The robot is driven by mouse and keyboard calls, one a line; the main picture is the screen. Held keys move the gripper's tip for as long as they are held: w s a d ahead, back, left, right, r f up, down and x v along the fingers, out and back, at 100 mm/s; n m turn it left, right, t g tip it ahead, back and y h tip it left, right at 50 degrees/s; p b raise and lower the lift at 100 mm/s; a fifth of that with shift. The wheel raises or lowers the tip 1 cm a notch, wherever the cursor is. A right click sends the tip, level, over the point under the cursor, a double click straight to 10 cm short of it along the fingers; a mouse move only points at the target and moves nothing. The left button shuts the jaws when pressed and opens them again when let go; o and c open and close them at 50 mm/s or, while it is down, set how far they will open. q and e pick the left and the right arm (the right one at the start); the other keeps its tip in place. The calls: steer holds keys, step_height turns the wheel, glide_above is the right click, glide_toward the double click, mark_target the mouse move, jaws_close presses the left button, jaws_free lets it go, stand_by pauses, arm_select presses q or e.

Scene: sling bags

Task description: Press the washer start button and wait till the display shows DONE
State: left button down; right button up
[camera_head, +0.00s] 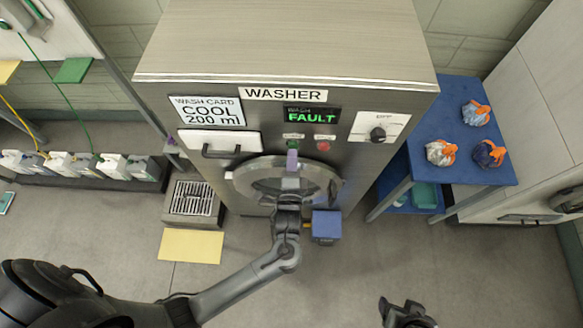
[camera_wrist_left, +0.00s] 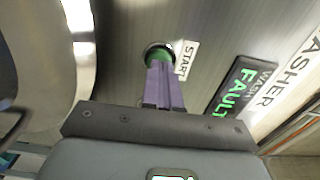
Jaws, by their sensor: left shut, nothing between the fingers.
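The washer (camera_head: 205,85) stands in the middle, and its display (camera_head: 311,116) reads WASH FAULT in the head view. The same display (camera_wrist_left: 240,92) shows FAULT in green in the left wrist view. My left gripper (camera_head: 292,155) is shut and empty, in front of the panel just below the button row. In the left wrist view its purple fingertips (camera_wrist_left: 160,72) overlap the lower part of the green start button (camera_wrist_left: 155,53), beside the START label (camera_wrist_left: 187,60). I cannot tell whether they touch it. My right gripper (camera_head: 405,312) is at the bottom edge, far from the washer; its opening is unclear.
A red button (camera_head: 323,146) sits right of the start button, and a knob (camera_head: 378,133) farther right. A drawer handle (camera_head: 221,153) and the round door (camera_head: 242,183) are close to my left arm. A blue table (camera_head: 452,117) with several wrapped bundles stands right.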

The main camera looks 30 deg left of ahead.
arm_select(q)
steer(key=shift+w+a, duration=0.2)
steer(key=shift+w, duration=0.15)
